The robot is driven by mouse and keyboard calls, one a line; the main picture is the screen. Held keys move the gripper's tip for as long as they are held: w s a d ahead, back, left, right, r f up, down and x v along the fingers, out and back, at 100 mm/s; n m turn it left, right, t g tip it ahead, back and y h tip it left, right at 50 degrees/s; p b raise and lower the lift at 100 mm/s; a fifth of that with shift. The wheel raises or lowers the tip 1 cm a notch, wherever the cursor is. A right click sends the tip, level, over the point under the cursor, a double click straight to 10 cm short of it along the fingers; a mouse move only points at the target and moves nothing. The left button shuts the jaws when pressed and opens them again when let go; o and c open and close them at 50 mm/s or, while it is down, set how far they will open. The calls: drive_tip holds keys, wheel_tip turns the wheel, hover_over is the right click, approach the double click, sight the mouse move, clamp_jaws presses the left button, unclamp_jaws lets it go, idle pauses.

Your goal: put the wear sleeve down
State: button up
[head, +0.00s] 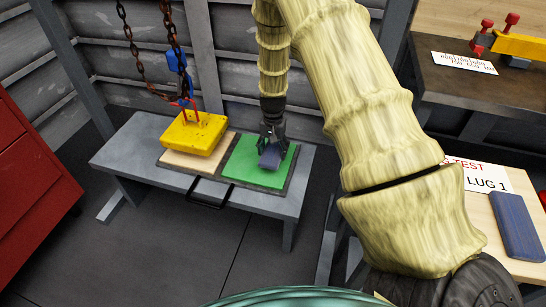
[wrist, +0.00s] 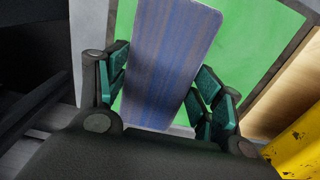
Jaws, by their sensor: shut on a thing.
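The wear sleeve (head: 270,159) looks like a flat blue slab with faint stripes. It shows large between the fingers in the wrist view (wrist: 168,50). My gripper (head: 271,144) points down over the green pad (head: 245,174) and is shut on the sleeve, with a green-padded finger on either side of it in the wrist view (wrist: 160,88). The sleeve looks tilted in the head view. I cannot tell whether its lower end touches the pad. The green pad lies on the right half of a low grey bench (head: 131,158).
A yellow block (head: 195,134) hangs from rusty chains (head: 172,30) at or just above the tan board (head: 178,161), left of the green pad. A red cabinet (head: 33,175) stands at left. Another blue slab (head: 517,225) lies on the wooden table at right, near a printed sign (head: 487,178).

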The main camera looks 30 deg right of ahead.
sight(273, 151)
wheel_tip(273, 151, down, 4)
drive_tip(key=shift+r+b, duration=0.15)
drive_tip(key=shift+b, duration=0.25)
drive_tip(key=shift+r, duration=0.1)
drive_tip(key=o, duration=1.1)
drive_tip(key=shift+c, duration=0.2)
wheel_tip(273, 151, up, 12)
drive_tip(key=shift+p, duration=1.1)
